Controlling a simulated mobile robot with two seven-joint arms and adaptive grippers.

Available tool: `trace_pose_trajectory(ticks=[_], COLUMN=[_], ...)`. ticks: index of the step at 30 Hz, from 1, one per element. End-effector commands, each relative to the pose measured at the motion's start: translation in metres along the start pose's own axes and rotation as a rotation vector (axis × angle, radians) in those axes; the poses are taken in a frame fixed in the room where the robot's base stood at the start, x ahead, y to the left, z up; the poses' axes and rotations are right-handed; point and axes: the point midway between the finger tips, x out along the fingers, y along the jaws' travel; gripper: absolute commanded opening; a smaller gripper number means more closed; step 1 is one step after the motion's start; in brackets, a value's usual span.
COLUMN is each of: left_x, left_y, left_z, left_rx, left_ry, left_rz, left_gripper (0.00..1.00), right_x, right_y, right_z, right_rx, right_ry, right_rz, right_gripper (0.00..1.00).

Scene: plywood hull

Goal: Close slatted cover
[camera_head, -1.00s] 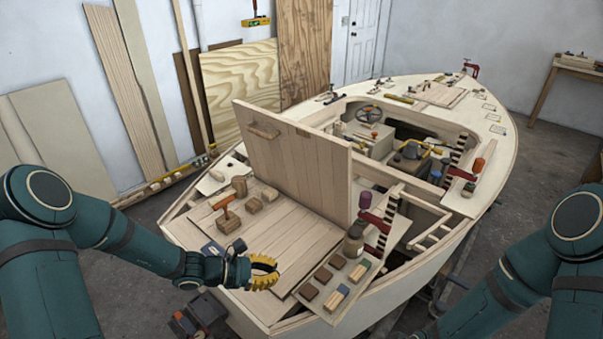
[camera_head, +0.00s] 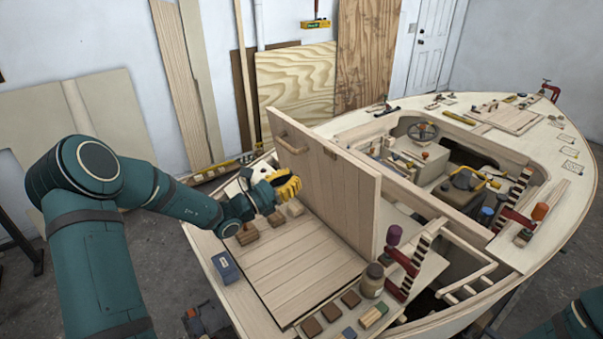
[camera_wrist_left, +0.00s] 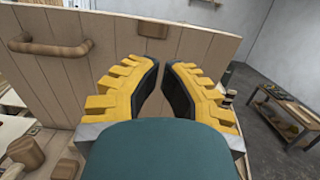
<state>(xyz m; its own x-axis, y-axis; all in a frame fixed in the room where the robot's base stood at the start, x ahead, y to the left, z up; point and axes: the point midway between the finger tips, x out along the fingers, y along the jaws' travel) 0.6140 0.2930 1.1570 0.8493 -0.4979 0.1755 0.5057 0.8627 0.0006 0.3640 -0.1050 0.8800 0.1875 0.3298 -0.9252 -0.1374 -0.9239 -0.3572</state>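The slatted cover (camera_head: 335,190) stands upright, hinged open, on the plywood hull. A wooden bar handle (camera_head: 291,138) sits near its upper left on the face toward me. In the left wrist view the cover (camera_wrist_left: 180,80) fills the background, with its handle (camera_wrist_left: 45,48) at upper left and a small block (camera_wrist_left: 153,30) at its top edge. My left gripper (camera_head: 290,186) has yellow fingers and is in front of the cover's face, below the handle. In the left wrist view its fingers (camera_wrist_left: 164,85) are apart with nothing between them. My right gripper is out of view.
The slatted deck panel (camera_head: 290,255) in front of the cover is mostly bare. Wooden blocks (camera_head: 247,234), a blue box (camera_head: 227,268), a jar (camera_head: 373,281) and red clamps (camera_head: 403,262) stand around its edges. Plywood sheets (camera_head: 296,92) lean on the wall.

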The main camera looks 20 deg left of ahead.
Motion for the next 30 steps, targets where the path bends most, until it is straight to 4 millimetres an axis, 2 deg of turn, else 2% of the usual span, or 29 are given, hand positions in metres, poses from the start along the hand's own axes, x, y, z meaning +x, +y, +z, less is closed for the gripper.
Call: trace_pose_trajectory(ticks=[9,15,21,30], left_x=[0.064,0.098,0.116,0.119], left_y=[-0.002,-0.002,-0.002,-0.001], left_z=[0.001,0.0,0.0,0.0], left_rx=[-0.001,-0.002,-0.001,-0.001], left_ry=[-0.002,-0.001,0.0,0.001], left_rz=[-0.004,-0.003,-0.003,-0.001], left_gripper=[0.0,0.0,0.0,0.0], right_x=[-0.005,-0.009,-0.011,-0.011], right_y=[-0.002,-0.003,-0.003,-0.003], right_z=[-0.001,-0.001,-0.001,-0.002], right_rx=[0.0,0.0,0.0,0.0], right_ry=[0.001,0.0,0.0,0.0], right_rz=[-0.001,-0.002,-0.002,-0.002], right_gripper=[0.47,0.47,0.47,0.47])
